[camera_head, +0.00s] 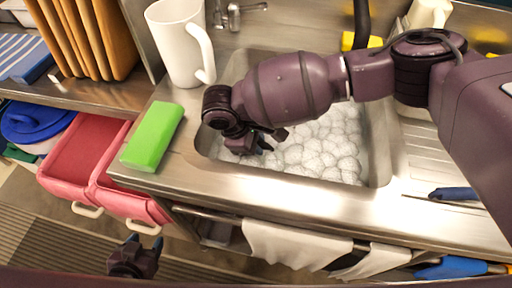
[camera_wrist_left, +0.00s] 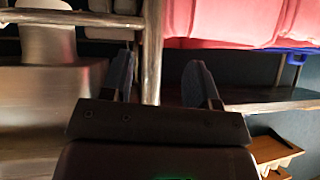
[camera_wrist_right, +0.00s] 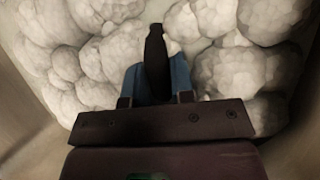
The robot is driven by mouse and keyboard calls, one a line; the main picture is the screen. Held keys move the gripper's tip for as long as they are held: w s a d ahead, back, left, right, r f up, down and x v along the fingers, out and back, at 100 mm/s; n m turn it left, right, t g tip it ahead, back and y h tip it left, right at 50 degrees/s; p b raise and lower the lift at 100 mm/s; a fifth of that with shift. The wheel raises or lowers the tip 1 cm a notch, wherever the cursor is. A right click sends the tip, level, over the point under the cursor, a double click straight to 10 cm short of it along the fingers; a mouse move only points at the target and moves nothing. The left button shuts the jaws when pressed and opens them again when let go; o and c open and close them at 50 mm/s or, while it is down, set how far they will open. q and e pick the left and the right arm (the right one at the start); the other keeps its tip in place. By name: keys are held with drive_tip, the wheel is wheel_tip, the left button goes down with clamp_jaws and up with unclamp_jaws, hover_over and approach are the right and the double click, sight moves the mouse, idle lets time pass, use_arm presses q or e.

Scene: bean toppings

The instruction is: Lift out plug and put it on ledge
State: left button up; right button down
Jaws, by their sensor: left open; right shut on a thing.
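My right gripper (camera_head: 266,144) is low in the left part of the sink, at the foam. In the right wrist view my right gripper (camera_wrist_right: 156,78) is shut on a slim black piece, likely the plug (camera_wrist_right: 155,46), which sticks out beyond the blue fingertips. White foam (camera_head: 318,150) fills the sink and hides its floor and drain. The steel ledge (camera_head: 290,184) runs along the sink's front. My left gripper (camera_head: 145,243) is open and empty, low in front of the counter; it also shows in the left wrist view (camera_wrist_left: 161,78).
A green sponge (camera_head: 152,136) lies on the counter left of the sink. A white mug (camera_head: 181,45) stands behind it. Open pink drawers (camera_head: 78,160) are at the left. White cloths (camera_head: 296,246) hang at the front. A blue-handled utensil (camera_head: 454,194) lies on the right.

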wheel_tip(320, 180, up, 9)
drive_tip(key=shift+r+p, duration=0.15)
drive_tip(key=shift+p, duration=1)
use_arm(q)
wheel_tip(320, 180, up, 11)
drive_tip(key=t+p, duration=0.1)
drive_tip(key=p, duration=0.7)
drive_tip(key=shift+w+a+f+p, duration=0.15)
drive_tip(key=shift+w+a+p, duration=0.1)
drive_tip(key=shift+w+p, duration=0.05)
use_arm(e)
wheel_tip(320, 180, up, 17)
use_arm(q)
drive_tip(key=shift+w, duration=0.1)
